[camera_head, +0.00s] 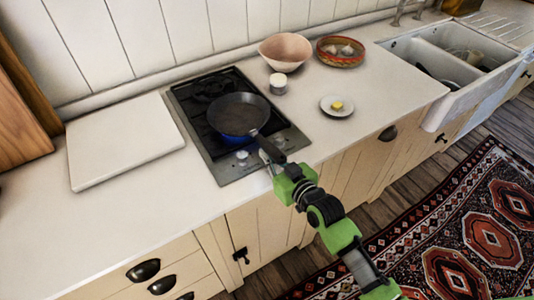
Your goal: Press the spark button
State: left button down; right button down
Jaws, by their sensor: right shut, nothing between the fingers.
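The gas hob (222,171) is set in the counter, with a metal front panel and a knob (242,155). I cannot pick out the spark button; it is too small or hidden by my gripper or the pan handle. My right gripper (266,160) is shut and empty at the front panel, close beside the pan handle. I cannot tell whether its tips touch the panel. A dark frying pan (238,113) stands on the front burner, its handle pointing toward my gripper. Blue shows under the pan's near edge, like a flame. My left gripper is out of view.
A white board (120,140) lies left of the hob. To the right are a white cup (278,84), a pink bowl (286,50), a patterned bowl (341,60) and a plate (337,113) with a yellow piece. A sink (436,80) is farther right.

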jog(key=v, duration=0.6)
jog(key=shift+s+d+f, duration=0.2)
jog(key=shift+s+d, duration=0.05)
jog(key=shift+s, duration=0.05)
jog(key=shift+s+d+r, duration=0.2)
jog(key=shift+s+r, duration=0.1)
jog(key=shift+s, duration=0.15)
jog(key=shift+s+r, duration=0.1)
